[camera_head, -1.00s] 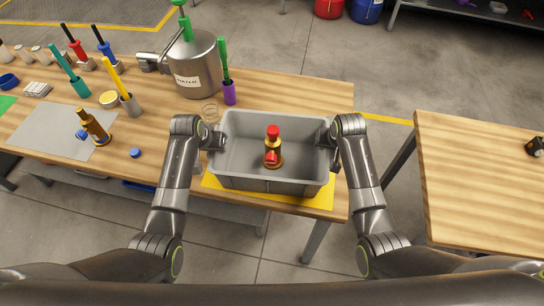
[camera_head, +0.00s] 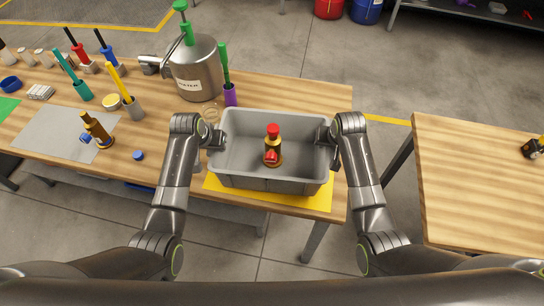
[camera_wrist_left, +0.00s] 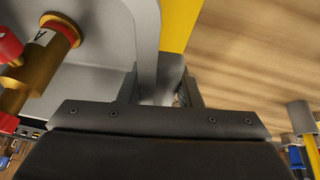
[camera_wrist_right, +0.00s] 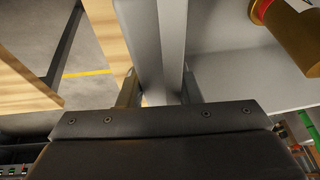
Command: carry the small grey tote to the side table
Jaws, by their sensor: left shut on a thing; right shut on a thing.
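The small grey tote (camera_head: 240,177) is in front of me over the right end of the workbench and the yellow mat (camera_head: 222,190). A brass fitting with red caps (camera_head: 273,146) stands in it. My left gripper (camera_head: 217,138) is shut on the tote's left wall, and the wall shows between its fingers in the left wrist view (camera_wrist_left: 165,85). My right gripper (camera_head: 325,136) is shut on the right wall, also seen in the right wrist view (camera_wrist_right: 160,85). The tote looks level; I cannot tell whether its base touches the mat. The side table (camera_head: 480,185) stands to the right.
A floor gap separates the workbench (camera_head: 310,95) from the side table. A small dark object (camera_head: 533,148) sits at the side table's right edge; the rest I see is clear. A metal water pot (camera_head: 195,70) and a purple holder (camera_head: 230,95) stand behind the tote.

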